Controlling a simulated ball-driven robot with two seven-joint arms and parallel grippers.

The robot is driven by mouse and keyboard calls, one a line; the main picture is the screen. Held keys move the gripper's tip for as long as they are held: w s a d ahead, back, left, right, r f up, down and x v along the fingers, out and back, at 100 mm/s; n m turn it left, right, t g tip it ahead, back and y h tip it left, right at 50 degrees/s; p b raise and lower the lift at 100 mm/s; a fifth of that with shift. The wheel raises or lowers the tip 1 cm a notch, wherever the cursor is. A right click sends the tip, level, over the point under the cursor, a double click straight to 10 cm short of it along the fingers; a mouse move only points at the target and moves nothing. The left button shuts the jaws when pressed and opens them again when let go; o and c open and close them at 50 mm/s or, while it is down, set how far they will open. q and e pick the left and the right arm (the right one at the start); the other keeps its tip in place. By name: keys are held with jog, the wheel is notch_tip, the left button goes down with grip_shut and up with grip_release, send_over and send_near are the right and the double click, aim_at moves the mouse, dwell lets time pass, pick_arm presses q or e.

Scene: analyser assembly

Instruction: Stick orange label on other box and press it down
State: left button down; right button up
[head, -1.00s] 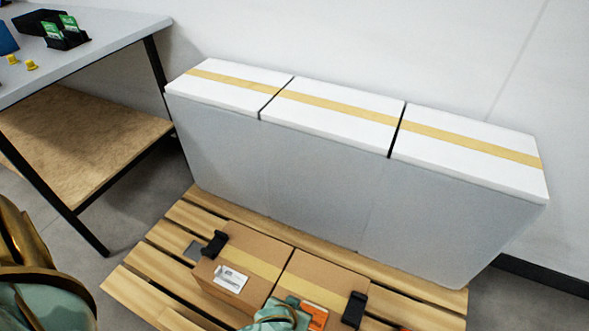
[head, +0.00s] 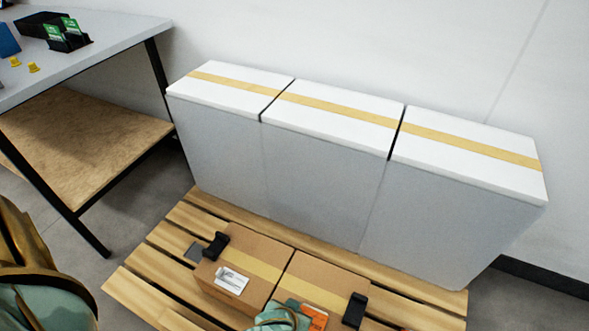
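Two brown cardboard boxes stand side by side on a wooden pallet, with tan tape across their tops. The left box (head: 245,252) has a white printed label (head: 232,280) on its front. The right box (head: 326,273) has an orange label (head: 314,317) low at its front, cut by the lower edge; I cannot tell whether it is stuck on. A teal and gold part of my arm covers the area beside the label. Neither gripper's fingertips can be made out. Whether anything touches the orange label is hidden.
Black pieces sit at the left box's outer end (head: 216,245) and the right box's outer end (head: 355,310). Three tall white cartons (head: 320,165) stand behind the boxes. A table (head: 105,40) is at the left. The pallet's left part (head: 150,265) is clear.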

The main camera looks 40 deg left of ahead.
pick_arm(q)
jog(key=shift+f, duration=0.2)
dwell(0.6)
jog(key=c, duration=1.5)
grip_release()
